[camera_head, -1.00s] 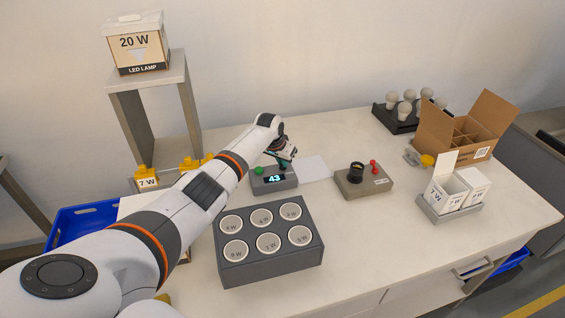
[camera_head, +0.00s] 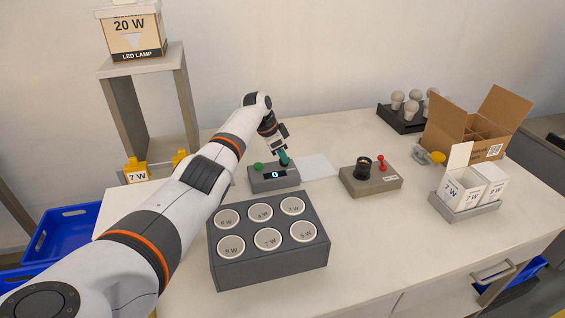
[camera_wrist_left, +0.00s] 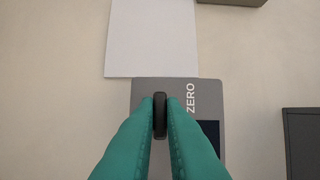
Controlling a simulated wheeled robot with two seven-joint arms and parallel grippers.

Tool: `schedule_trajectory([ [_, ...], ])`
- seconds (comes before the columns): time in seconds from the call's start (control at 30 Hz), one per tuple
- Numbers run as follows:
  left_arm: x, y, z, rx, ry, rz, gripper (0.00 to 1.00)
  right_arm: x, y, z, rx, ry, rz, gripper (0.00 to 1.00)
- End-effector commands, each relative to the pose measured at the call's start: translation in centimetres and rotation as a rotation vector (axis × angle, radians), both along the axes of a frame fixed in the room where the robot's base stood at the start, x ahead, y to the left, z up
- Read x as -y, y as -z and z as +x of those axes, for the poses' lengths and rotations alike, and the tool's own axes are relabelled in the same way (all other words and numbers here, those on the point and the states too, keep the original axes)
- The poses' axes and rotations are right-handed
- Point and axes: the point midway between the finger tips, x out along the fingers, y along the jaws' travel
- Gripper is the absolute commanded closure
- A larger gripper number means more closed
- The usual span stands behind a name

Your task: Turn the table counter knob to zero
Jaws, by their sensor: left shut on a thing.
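The table counter (camera_head: 273,178) is a grey box on the white table, and its display (camera_head: 275,174) reads 0. A green button (camera_head: 258,166) sits on its left part. My left gripper (camera_head: 284,163) comes down from above onto its right part. In the left wrist view, the teal fingers are shut on the dark knob (camera_wrist_left: 160,113), one on each side. The counter (camera_wrist_left: 146,92) shows there too, with the word ZERO beside the knob. My right gripper is not in view.
A dark tray (camera_head: 268,263) with several labelled round sockets stands in front of the counter. A test box (camera_head: 372,184) with a black socket and red lever is to the right. A white sheet (camera_head: 316,168) lies beside the counter. An open carton (camera_head: 462,144) stands at the far right.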

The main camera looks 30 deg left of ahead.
Motion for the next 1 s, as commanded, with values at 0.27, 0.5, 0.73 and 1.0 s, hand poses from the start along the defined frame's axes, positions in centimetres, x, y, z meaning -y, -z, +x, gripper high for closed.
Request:
schedule_trajectory([
  [0.27,0.01,0.09,-0.02,-0.003,0.039,0.001,1.00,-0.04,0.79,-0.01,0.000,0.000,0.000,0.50],
  [0.5,0.01,0.07,-0.04,-0.004,0.043,0.002,1.00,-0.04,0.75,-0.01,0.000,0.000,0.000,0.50],
  [0.73,0.01,0.07,-0.04,-0.003,0.042,0.001,0.71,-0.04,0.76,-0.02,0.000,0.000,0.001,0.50],
  [1.0,-0.01,0.00,-0.01,-0.002,0.040,0.001,0.69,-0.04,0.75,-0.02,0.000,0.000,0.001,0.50],
])
